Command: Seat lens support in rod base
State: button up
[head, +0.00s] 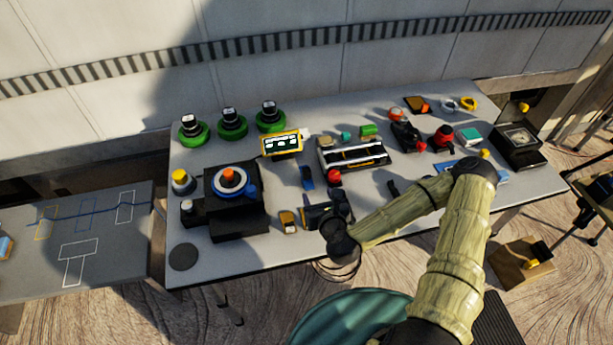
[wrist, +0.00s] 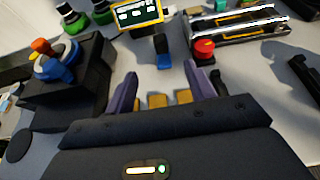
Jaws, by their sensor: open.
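The rod base (head: 354,153) is a black tray with two bright parallel rods, on the middle of the cart top. It also shows at the upper right of the wrist view (wrist: 240,38). A small blue piece (head: 307,178) stands in front of it, also seen in the wrist view (wrist: 163,52); I cannot tell for sure whether this is the lens support. A red knob on a black block (wrist: 203,51) is at the base's near left corner. My gripper (wrist: 160,84) is open, low in front of the blue piece and apart from it. Small tan pieces show between its fingers.
A black stage with an orange-topped blue ring (head: 229,180) stands left. A yellow-framed display (head: 281,144) and green-based black knobs (head: 232,124) are behind. Red and black parts (head: 407,137) crowd the right.

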aim_at(308, 174)
jog(key=shift+f+b, duration=0.1)
jog(key=shift+b, duration=0.2)
jog(key=b+x, duration=0.1)
jog(key=b, duration=0.4)
jog(key=shift+w+f, duration=0.15)
jog(key=shift+w, duration=0.15)
jog(key=shift+w+f+b, duration=0.1)
jog(key=shift+w+b, duration=0.1)
jog(key=shift+b, duration=0.65)
jog(key=b, duration=0.3)
jog(key=shift+w+a+f, duration=0.1)
jog(key=shift+a+f, duration=0.05)
jog(key=shift+a, duration=0.05)
jog(key=x, duration=0.5)
jog(key=b+x, duration=0.1)
jog(key=x, duration=0.2)
jog(key=shift+w+a+r, duration=0.15)
jog(key=shift+w+r, duration=0.1)
jog(key=shift+w, duration=0.15)
jog(key=shift+w+a+f, duration=0.1)
jog(key=shift+w+f, duration=0.2)
jog(key=shift+w, duration=0.15)
jog(key=shift+w, duration=0.1)
